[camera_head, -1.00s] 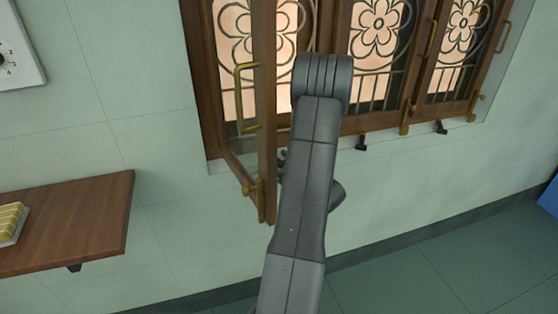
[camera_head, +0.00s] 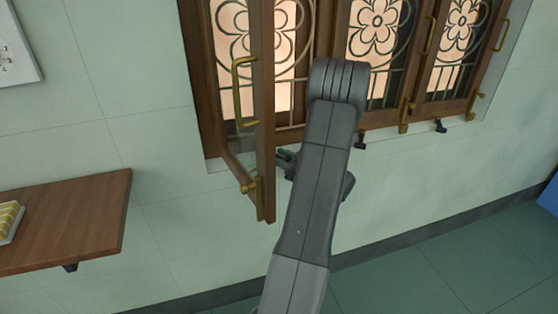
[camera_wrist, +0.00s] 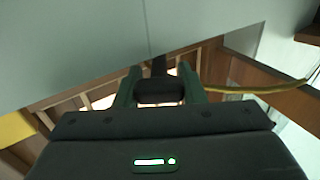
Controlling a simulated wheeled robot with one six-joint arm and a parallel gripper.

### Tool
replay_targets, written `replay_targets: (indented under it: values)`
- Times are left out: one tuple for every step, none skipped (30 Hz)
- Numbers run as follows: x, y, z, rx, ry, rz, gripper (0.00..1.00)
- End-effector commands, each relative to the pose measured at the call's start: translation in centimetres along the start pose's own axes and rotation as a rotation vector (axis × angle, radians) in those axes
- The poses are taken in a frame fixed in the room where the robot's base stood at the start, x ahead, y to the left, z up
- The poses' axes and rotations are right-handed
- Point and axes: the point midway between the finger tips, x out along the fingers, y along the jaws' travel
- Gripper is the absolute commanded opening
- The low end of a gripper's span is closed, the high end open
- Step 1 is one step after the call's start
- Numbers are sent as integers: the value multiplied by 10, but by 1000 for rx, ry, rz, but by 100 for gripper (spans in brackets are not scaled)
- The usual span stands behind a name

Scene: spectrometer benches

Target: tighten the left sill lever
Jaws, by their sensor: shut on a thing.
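In the wrist view, my gripper (camera_wrist: 159,80) has its two green fingers closed on a dark lever (camera_wrist: 160,93), whose narrow stem runs up toward the pale wall. I take it for the left sill lever. In the head view, my gripper (camera_head: 285,161) shows only as a dark tip beside the lower end of the open casement. My arm hides most of it there, and the lever cannot be made out. How tight the lever sits cannot be told.
The open wooden casement (camera_head: 264,110), with a brass handle (camera_head: 237,90), stands close left of my arm. Two other dark levers (camera_head: 360,141) (camera_head: 440,126) sit under the window to the right. A wooden shelf (camera_head: 80,215) juts out at left.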

Motion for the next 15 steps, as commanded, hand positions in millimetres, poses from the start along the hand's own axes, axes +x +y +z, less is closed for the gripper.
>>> replay_targets:
  values:
    - [0,2,-1,-4,3,-12,0]
    - [0,2,-1,-3,2,-19,0]
    - [0,2,-1,-2,1,-25,0]
    - [0,2,-1,-2,0,-28,0]
    - [0,2,-1,-2,0,-30,0]
    - [0,2,-1,-2,0,-31,0]
    - [0,2,-1,-2,0,-31,0]
    - [0,2,-1,-2,0,-31,0]
    - [0,2,-1,-2,0,-30,0]
    - [0,2,-1,-2,0,-30,0]
    - [0,2,-1,-2,0,-30,0]
    - [0,2,-1,-2,0,-30,0]
    - [0,2,-1,-2,0,-30,38]
    - [0,3,-2,-2,0,-30,44]
    - [0,3,-1,-2,0,-30,52]
